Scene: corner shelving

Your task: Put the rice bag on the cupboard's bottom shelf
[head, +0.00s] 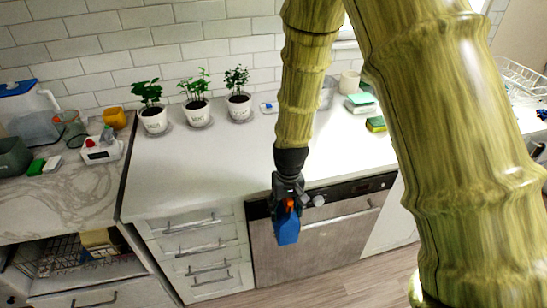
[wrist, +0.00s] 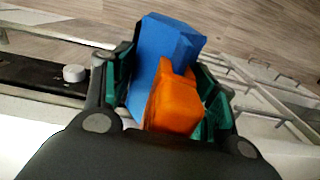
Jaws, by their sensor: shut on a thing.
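My gripper (head: 287,204) is shut on a blue and orange block-like thing (head: 287,229), held in the air in front of the dishwasher. In the wrist view, the blue and orange thing (wrist: 166,62) sits between the dark green finger pads of my gripper (wrist: 168,95). No label shows on it, so I cannot tell whether it is the rice bag. An open cupboard-like space (head: 30,285) with a wire rack and a tan thing shows at the lower left. I cannot tell whether this is the task's cupboard; no bottom shelf is clearly visible.
The dishwasher (head: 320,249) and a drawer unit (head: 195,250) stand under the white counter (head: 215,160). Several potted plants (head: 197,104) line the back. A marble counter (head: 50,205) at the left holds a white timer-like device (head: 101,151) and cups. Wood floor (head: 375,285) lies clear below.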

